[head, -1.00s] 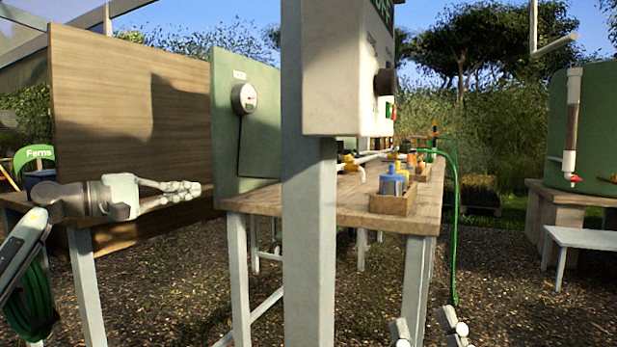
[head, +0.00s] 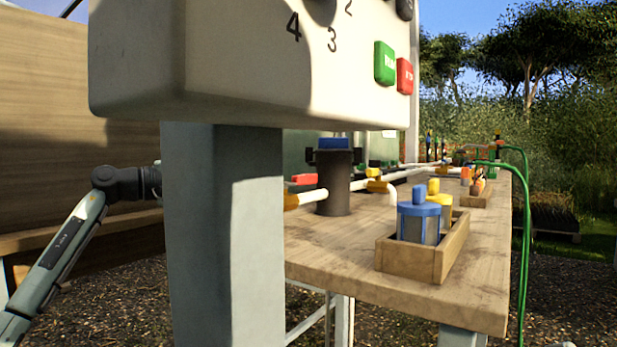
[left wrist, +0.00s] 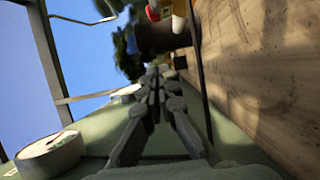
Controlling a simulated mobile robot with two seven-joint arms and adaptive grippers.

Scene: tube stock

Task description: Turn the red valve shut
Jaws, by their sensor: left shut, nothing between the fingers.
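A red handle (head: 303,179), which looks like the red valve, sits on white piping just left of a dark filter body with a blue cap (head: 334,180) on the bench. A small blurred red part (left wrist: 152,12) shows at the top of the left wrist view, near a dark cylinder (left wrist: 155,38). My left gripper (left wrist: 155,80) is shut and empty, apart from the red part. In the head view its fingers are hidden behind the grey post. My right gripper does not show clearly in either view.
A control box (head: 240,70) on a thick grey post (head: 225,240) stands close in front. The wooden bench (head: 330,260) holds a crate (head: 410,258) with blue and yellow containers. A gauge (left wrist: 50,155) is near my left gripper. A green hose (head: 525,230) hangs at right.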

